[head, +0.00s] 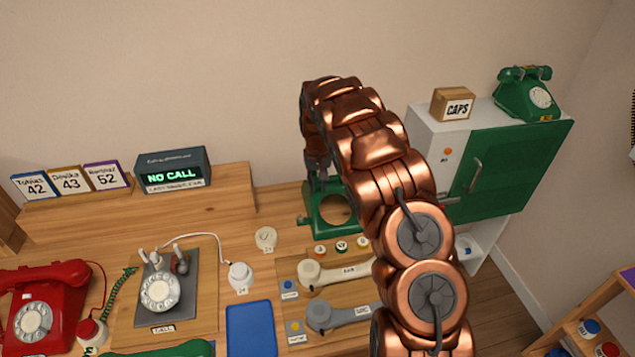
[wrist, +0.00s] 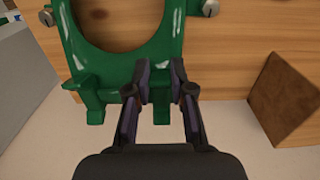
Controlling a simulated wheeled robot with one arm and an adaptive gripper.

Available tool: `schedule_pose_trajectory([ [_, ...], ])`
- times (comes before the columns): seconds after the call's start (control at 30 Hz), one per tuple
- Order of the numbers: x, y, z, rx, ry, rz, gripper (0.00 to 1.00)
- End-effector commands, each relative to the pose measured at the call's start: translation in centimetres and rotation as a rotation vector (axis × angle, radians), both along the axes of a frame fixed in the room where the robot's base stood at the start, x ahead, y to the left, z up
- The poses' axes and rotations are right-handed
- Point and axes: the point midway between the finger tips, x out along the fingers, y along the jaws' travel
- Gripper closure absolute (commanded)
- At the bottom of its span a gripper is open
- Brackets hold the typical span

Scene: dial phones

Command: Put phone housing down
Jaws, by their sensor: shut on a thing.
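The green phone housing (head: 313,222), with a large round opening, is at the back right of the wooden table in the head view. It fills the top of the wrist view (wrist: 75,50). My gripper (head: 318,172) is over its back edge. In the wrist view my gripper's fingers (wrist: 160,85) are shut on the housing's lower edge. Wood shows through the opening. I cannot tell whether the housing touches the table. My copper arm hides part of its right side.
A dial base (head: 160,290) stands on a grey plate, with a red phone (head: 40,305) to its left. A blue tray (head: 250,328) and handsets (head: 338,272) lie in front. A green-doored cabinet (head: 520,165) stands to the right. A brown block (wrist: 285,98) shows in the wrist view.

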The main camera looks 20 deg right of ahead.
Motion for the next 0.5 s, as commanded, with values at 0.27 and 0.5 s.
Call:
schedule_pose_trajectory([
  [0.27, 0.03, -0.02, -0.09, -0.001, -0.001, 0.0, 0.73],
  [0.5, 0.02, -0.01, -0.08, -0.001, -0.001, 0.0, 0.53],
])
